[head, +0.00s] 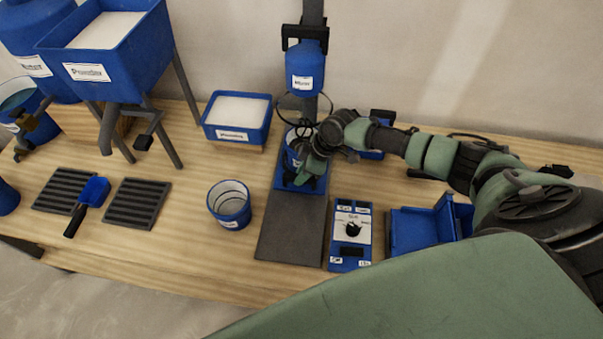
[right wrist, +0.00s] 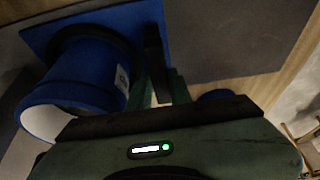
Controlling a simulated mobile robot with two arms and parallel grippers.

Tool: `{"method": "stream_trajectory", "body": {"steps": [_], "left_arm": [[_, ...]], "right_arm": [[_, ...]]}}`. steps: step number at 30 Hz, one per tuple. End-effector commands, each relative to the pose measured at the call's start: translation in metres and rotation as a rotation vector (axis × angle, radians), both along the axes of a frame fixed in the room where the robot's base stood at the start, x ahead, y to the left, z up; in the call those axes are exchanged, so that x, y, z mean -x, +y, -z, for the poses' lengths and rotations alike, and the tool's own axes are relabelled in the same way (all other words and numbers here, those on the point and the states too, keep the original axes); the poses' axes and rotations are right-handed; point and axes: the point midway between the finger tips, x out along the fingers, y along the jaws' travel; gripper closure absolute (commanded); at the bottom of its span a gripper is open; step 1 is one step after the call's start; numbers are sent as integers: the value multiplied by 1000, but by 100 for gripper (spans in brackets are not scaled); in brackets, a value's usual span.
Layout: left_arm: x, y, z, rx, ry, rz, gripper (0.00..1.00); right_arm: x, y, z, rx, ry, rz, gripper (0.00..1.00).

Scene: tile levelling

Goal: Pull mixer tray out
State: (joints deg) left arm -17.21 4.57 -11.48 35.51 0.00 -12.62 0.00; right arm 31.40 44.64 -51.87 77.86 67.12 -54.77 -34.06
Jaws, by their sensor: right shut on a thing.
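The blue mixer tray (head: 284,184) lies at the foot of the mixer (head: 306,68), on the dark grey base strip. A blue cup (head: 292,150) stands on the tray under the mixer, partly hidden by my right gripper. In the right wrist view, the tray (right wrist: 141,18) shows behind the cup (right wrist: 88,75), and the cup's pale inside is visible. My right gripper (head: 313,171) reaches the tray's front from the right. Its green fingers (right wrist: 161,90) are shut on the tray's dark upright handle. My left gripper is out of view.
The bare grey strip (head: 287,232) in front of the tray is clear. A blue cup (head: 230,204) stands left of it. A control box with a dial (head: 350,240) and a blue bin (head: 415,229) stand right. A white-filled tub (head: 237,117) sits back left.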

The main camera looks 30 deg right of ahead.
Motion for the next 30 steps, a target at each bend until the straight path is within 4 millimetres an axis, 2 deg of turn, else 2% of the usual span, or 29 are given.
{"method": "stream_trajectory", "body": {"steps": [11, 17, 23, 30], "left_arm": [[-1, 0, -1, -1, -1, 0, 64], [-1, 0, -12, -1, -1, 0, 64], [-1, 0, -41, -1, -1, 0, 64], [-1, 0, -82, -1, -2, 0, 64]], "right_arm": [[0, -1, 0, 1, 0, 2, 100], [10, 7, -3, -1, 3, -1, 100], [38, 28, -7, -3, 6, -3, 100], [87, 65, -8, -3, 8, -3, 100]]}}
